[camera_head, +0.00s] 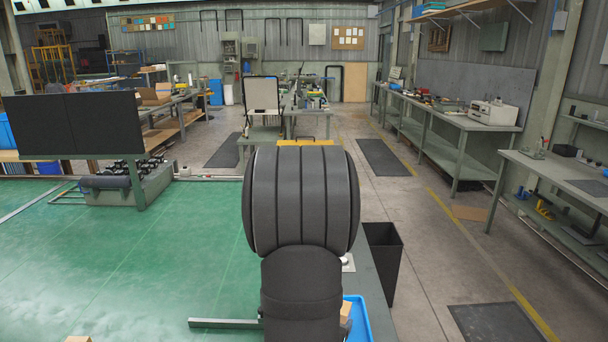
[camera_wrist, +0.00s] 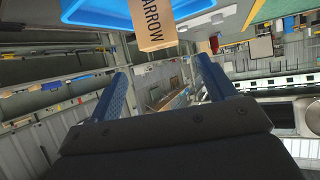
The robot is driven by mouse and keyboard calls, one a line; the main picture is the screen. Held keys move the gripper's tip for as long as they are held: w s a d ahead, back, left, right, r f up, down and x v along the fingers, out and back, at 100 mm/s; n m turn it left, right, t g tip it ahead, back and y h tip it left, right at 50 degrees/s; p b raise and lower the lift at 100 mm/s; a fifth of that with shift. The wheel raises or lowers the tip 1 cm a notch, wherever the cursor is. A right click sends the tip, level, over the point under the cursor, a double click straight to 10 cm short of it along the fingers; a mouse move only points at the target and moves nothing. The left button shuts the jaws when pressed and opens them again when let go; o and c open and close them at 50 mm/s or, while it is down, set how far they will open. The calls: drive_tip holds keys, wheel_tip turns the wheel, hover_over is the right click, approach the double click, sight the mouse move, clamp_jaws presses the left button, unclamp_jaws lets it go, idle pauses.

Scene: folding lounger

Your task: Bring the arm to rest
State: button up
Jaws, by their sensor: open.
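My gripper (camera_wrist: 161,72) shows in the wrist view with its two blue fingers spread wide apart and nothing between them. In the head view my black arm fills the middle and the gripper cannot be seen. A brown box (camera_wrist: 155,28) with dark lettering ending in "ARROW" shows beyond the fingertips in the wrist view, apart from them. It overlaps a blue tray (camera_wrist: 92,12) at the top of that view. In the head view a blue tray (camera_head: 360,325) shows at the bottom, with a brown box (camera_head: 345,311) partly hidden behind my arm.
A black bin (camera_head: 382,262) stands right of my arm. A dark panel (camera_head: 75,126) stands at the left. A small brown box (camera_head: 78,339) shows at the bottom edge. Workbenches (camera_head: 450,125) line the right wall.

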drive_tip(key=x, duration=1.1)
drive_tip(key=shift+f, duration=0.1)
wheel_tip(320, 180, up, 5)
drive_tip(key=shift+a+f, duration=0.1)
drive_tip(key=shift+f, duration=0.15)
drive_tip(key=s+d+r, duration=0.7)
drive_tip(key=s+d, duration=0.1)
drive_tip(key=d, duration=0.1)
drive_tip(key=w+a+f+n+y, duration=0.1)
drive_tip(key=w+a+f+y, duration=0.1)
drive_tip(key=a, duration=1)
drive_tip(key=w+a+f+n+t+y, duration=0.1)
drive_tip(key=w+a+f, duration=0.3)
drive_tip(key=a, duration=0.8)
drive_tip(key=shift+n+y, duration=0.4)
drive_tip(key=shift+n, duration=0.1)
drive_tip(key=shift+w, duration=0.1)
drive_tip(key=s+d+r+m+h, duration=0.1)
drive_tip(key=d+r, duration=0.1)
drive_tip(key=d, duration=0.7)
drive_tip(key=s+d+r+m+h, duration=0.1)
drive_tip(key=s+d+r, duration=0.1)
drive_tip(key=d, duration=0.7)
drive_tip(key=shift+d+r+h, duration=0.15)
drive_tip(key=shift+r+h, duration=0.15)
drive_tip(key=shift+h, duration=0.1)
